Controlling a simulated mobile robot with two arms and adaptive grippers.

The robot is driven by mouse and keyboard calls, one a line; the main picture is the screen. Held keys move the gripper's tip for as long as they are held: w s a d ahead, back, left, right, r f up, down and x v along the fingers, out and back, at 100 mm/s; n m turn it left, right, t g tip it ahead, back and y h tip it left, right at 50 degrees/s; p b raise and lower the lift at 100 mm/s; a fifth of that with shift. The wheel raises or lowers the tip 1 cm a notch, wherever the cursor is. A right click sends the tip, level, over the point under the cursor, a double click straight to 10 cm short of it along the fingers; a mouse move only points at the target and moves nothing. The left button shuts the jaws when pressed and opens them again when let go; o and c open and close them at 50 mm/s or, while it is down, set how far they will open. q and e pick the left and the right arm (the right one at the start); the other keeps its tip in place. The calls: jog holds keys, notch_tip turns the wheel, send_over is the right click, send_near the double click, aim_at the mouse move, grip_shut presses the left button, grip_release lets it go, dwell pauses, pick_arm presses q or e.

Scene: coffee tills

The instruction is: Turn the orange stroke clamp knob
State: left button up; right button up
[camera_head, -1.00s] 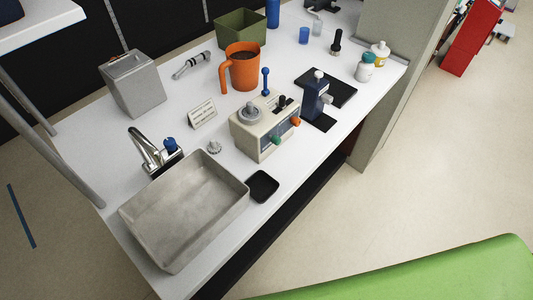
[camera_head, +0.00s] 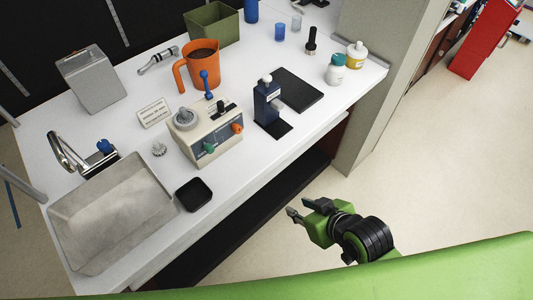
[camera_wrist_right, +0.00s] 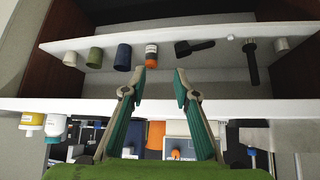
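The orange knob (camera_head: 237,128) sits on the front face of a cream box-shaped machine (camera_head: 190,148), to the right of a green knob (camera_head: 209,148). The machine stands on the white counter near its front edge. My right gripper (camera_head: 302,208) is out in front of the counter, low and right of the machine, apart from it and empty. In the right wrist view its two fingers (camera_wrist_right: 159,82) are spread apart with nothing between them. My left gripper is not in view.
A black tray (camera_head: 194,194) and metal sink (camera_head: 112,215) are to the left. A grey pillar (camera_head: 372,110) bounds the right end. The floor in front is clear.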

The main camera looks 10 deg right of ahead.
jog(key=w+a+r+n+t+y, duration=0.2)
jog(key=w+a+r+t+y, duration=0.15)
jog(key=w+a+r, duration=0.25)
jog(key=t+y, duration=0.4)
send_near(240, 132)
jog(key=w, duration=0.1)
jog(key=shift+n, duration=0.3)
jog(key=b+x, duration=0.2)
jog(key=x, duration=0.6)
jog(key=shift+s+a+r, duration=0.15)
jog(key=shift+s+a, duration=0.05)
jog(key=shift+a, duration=0.05)
jog(key=shift+w+a, duration=0.1)
jog(key=c, duration=0.6)
jog(key=n, duration=1.7)
jog(key=shift+n, duration=0.4)
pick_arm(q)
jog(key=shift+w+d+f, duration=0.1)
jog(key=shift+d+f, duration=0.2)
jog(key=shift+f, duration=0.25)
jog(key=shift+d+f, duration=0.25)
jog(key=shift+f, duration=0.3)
pick_arm(e)
jog(key=o, duration=0.8)
